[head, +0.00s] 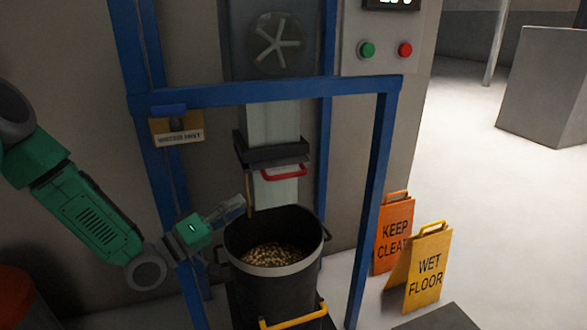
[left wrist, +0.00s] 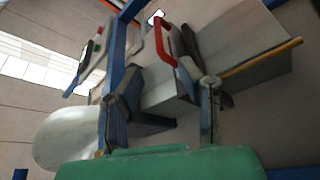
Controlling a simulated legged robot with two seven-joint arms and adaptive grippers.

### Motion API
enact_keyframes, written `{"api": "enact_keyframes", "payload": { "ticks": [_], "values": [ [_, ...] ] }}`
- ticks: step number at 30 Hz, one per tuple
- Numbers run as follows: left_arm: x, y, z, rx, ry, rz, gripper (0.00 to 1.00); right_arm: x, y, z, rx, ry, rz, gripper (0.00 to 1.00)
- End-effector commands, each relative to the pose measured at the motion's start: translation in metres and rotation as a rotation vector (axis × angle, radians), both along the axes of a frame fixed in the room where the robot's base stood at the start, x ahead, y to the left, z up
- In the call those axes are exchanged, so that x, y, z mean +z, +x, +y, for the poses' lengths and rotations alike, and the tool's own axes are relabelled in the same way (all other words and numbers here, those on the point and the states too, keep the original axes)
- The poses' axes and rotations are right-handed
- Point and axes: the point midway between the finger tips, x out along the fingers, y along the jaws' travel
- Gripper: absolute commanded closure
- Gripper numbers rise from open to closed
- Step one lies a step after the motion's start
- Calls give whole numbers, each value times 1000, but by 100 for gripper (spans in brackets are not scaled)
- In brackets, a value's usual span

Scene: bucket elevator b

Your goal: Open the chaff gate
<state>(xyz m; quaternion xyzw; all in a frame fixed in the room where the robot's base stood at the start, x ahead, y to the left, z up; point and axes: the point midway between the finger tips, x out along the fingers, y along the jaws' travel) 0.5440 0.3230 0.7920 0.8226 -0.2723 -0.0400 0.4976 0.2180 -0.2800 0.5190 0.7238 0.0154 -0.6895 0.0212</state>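A grey chute (head: 272,125) comes down inside the blue frame, with a dark collar (head: 270,151) around it. A red handle (head: 284,173) sits at the front of the collar; the red handle also shows in the left wrist view (left wrist: 163,38). No readable label marks a chaff gate. My left gripper (head: 229,210) is below and left of the red handle, beside the bucket's rim, apart from the handle. In the left wrist view my left gripper (left wrist: 165,88) has its fingers spread, with nothing held. My right gripper is not in view.
A dark bucket (head: 275,285) of grain stands under the chute, with a yellow handle (head: 293,315) low in front. A thin yellow rod (head: 249,188) hangs beside the chute. Blue posts (head: 370,200) flank the space. Two floor signs, orange (head: 394,235) and yellow (head: 429,266), stand right.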

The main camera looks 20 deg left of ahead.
Motion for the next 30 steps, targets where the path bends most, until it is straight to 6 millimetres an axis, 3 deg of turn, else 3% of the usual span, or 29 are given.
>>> {"api": "enact_keyframes", "payload": {
  "ticks": [5,21,30],
  "values": [
    [2,10,-6,-2,-1,-3,67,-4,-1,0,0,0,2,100],
    [22,100,-57,-1,0,-3,67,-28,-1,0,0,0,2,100],
    [28,117,-66,0,-2,0,67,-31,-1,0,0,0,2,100]
  ]
}}
